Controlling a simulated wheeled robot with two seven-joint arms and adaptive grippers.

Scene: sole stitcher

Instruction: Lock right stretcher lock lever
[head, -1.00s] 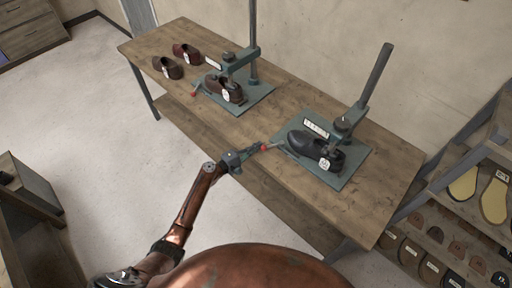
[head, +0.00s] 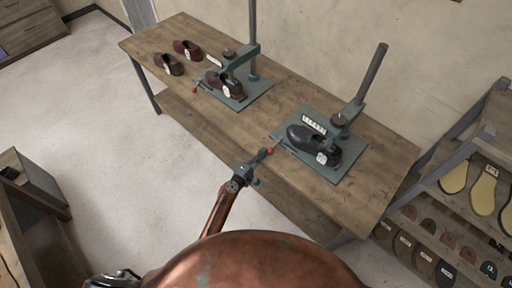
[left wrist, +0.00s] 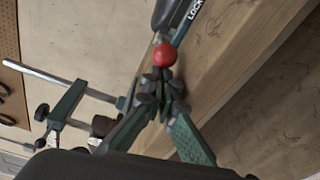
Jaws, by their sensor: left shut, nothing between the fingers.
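The right stretcher (head: 350,150) stands on the table's right part, with a black shoe (head: 306,141) on its green base plate. Its lock lever ends in a red ball knob (head: 269,151) just off the plate's front left edge. My left gripper (head: 262,157) is shut and empty, its tips right at the knob. In the left wrist view the red knob (left wrist: 165,55) shows just beyond the closed fingertips (left wrist: 160,76); I cannot tell whether they touch. Part of the word LOCK (left wrist: 196,10) shows on the plate beside the lever. My right gripper is not in view.
The left stretcher (head: 238,65) holds a brown shoe (head: 224,84), with its own red knob (head: 194,90) in front. Two loose brown shoes lie at the table's far left. A shelf rack (head: 455,150) with soles stands at the right.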

